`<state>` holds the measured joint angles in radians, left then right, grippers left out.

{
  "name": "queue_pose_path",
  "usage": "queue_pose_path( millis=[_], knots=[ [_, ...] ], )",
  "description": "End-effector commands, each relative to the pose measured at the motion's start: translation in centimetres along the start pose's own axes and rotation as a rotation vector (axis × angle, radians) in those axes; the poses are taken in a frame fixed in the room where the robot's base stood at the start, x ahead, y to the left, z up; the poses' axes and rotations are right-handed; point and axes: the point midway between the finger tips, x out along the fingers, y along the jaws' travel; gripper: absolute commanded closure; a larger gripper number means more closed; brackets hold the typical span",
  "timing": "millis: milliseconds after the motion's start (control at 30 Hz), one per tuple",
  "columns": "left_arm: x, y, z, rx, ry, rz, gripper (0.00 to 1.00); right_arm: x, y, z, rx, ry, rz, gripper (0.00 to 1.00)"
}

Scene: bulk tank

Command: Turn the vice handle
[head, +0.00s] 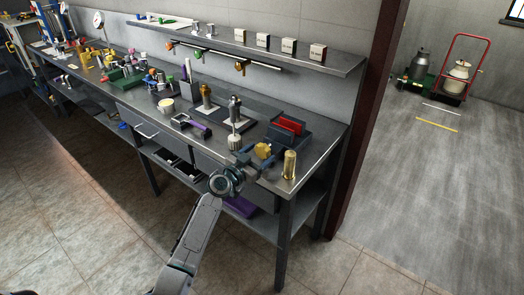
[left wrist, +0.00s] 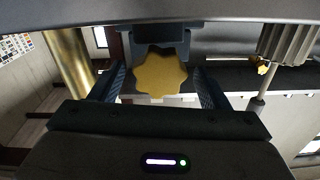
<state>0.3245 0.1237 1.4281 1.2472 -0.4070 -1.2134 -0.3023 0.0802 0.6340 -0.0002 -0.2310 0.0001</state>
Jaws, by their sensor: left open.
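The vice (head: 288,133) is dark blue with red between its jaws, near the right end of the workbench. Its handle (head: 263,151) is a yellow lobed knob on the side facing me. In the left wrist view the handle (left wrist: 160,73) shows as a star-shaped knob, between and beyond the fingers of my left gripper (left wrist: 162,90). The fingers stand open with a gap on each side of the knob. In the head view my left gripper (head: 252,160) is at the bench's front edge, close to the handle. My right gripper is not in view.
A brass cylinder (head: 289,164) stands right of the vice, near the bench edge; it shows at left in the wrist view (left wrist: 69,65). A grey ribbed part (head: 234,141) stands left of the handle. A shelf (head: 260,50) hangs above the workbench (head: 325,140).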

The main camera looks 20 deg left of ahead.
Motion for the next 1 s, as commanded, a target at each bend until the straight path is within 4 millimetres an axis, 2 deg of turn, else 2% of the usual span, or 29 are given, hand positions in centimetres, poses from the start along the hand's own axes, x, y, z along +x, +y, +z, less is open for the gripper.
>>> queue_pose_path(
  millis=[167, 467, 700, 1000],
  knots=[
    [1.4, 0.0, -0.1, -0.001, 0.000, 0.000, 0.31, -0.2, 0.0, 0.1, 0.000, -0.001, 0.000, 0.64],
    [1.6, 0.1, 0.0, 0.000, 0.000, 0.000, 0.31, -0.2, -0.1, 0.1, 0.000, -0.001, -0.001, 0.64],
    [1.6, 0.1, 0.0, 0.000, 0.000, 0.000, 0.75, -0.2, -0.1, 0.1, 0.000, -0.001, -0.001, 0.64],
    [1.6, 0.1, 0.1, -0.032, 0.000, 0.001, 0.75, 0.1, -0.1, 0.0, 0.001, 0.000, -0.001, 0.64]
  ],
)
